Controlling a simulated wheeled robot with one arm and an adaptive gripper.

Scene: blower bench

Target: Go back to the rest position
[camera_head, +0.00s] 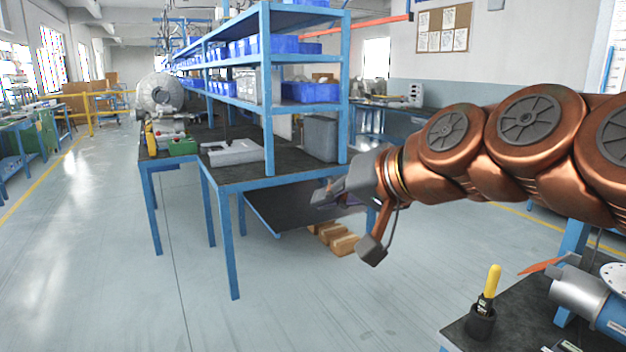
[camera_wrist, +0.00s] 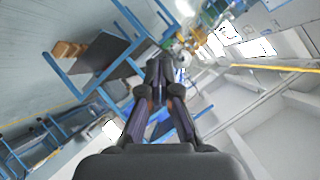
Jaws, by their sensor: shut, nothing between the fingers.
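My gripper (camera_head: 322,197) shows in the head view at the end of my copper-coloured arm, in the air in front of the blue-framed workbench. Its fingers point left. In the wrist view my gripper (camera_wrist: 160,66) has its fingertips together with nothing held between them. A camera housing hangs below the wrist in the head view. The gripper appears clear of the bench and of everything else.
A dark-topped bench (camera_head: 464,325) at the lower right holds a yellow-handled tool (camera_head: 491,281) in a black holder and a blue-silver motor (camera_head: 590,297). The blue workbench (camera_head: 262,176) carries shelves with blue bins (camera_head: 310,92). Cardboard boxes (camera_head: 335,239) lie beneath. Floor at left is open.

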